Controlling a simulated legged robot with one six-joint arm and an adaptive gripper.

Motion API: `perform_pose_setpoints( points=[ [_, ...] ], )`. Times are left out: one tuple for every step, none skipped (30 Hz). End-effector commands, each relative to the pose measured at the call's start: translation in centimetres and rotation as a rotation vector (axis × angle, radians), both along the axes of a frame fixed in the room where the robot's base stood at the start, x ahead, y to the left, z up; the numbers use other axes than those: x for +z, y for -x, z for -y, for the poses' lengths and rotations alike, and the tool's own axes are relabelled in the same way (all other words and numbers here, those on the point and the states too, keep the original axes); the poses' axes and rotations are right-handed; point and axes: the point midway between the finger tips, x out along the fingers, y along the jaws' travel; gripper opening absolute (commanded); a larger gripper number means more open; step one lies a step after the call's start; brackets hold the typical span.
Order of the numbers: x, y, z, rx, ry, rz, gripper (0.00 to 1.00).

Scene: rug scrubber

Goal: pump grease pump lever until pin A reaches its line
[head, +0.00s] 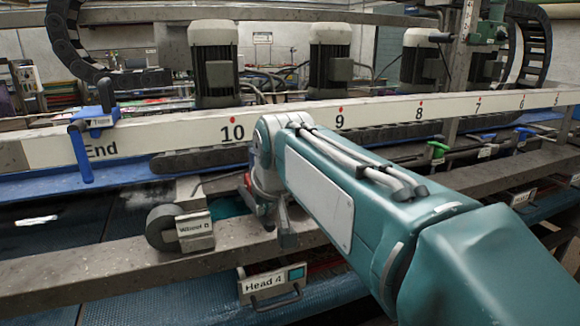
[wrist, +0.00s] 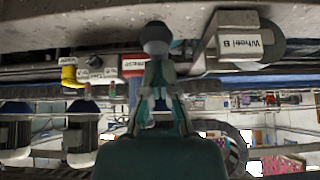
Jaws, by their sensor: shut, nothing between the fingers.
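My gripper (wrist: 158,66) reaches into the middle of the wrist view, which looks upside down, and its fingers come together, shut. A grey rounded knob (wrist: 156,38) shows right at the fingertips. I cannot tell whether it touches them or whether it belongs to the grease pump lever. In the head view my gripper (head: 283,226) points down over the grey rail, partly hidden by my wrist. I cannot make out the lever, pin A or its line in the head view.
A wheel labelled Wheel B (head: 165,226) stands on the grey rail (head: 100,262) left of my gripper; its label (wrist: 240,43) shows in the wrist view. Below hangs the Head 4 plate (head: 272,283) with a handle. A numbered white beam (head: 180,133) and motors (head: 214,65) lie behind.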

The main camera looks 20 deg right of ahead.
Motion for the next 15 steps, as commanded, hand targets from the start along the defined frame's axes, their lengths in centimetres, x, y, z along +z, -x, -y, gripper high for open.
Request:
perform_pose_setpoints(
  points=[
    [-0.4, 0.0, 0.0, 0.0, 0.0, -0.002, 0.0],
    [-0.5, 0.0, 0.0, 0.0, 0.0, -0.002, 0.0],
    [-0.7, 0.0, 0.0, 0.0, 0.0, -0.003, 0.0],
    [-0.9, 0.0, 0.0, 0.0, 0.0, -0.003, 0.0],
    [-1.0, 0.0, 0.0, 0.0, 0.0, -0.003, 0.0],
    [-0.9, 0.0, 0.0, 0.0, 0.0, -0.001, 0.0],
    [-0.8, 0.0, 0.0, 0.0, 0.0, -0.001, 0.0],
    [-0.7, 0.0, 0.0, 0.0, 0.0, -0.001, 0.0],
    [-0.4, -0.1, 0.0, 0.0, 0.0, 0.0, 0.0],
    [-0.1, -0.1, 0.0, 0.0, 0.0, 0.001, 0.0],
    [0.3, -0.1, 0.0, 0.0, 0.0, 0.001, 0.0],
    [0.7, -0.1, 0.0, 0.0, 0.0, 0.0, 0.0],
    [1.0, -0.1, 0.0, 0.0, 0.0, 0.001, 0.0],
    [1.3, -0.1, 0.0, 0.0, 0.0, 0.001, 0.0],
    [1.7, -0.1, 0.0, 0.0, 0.0, 0.0, 0.0]
  ],
)
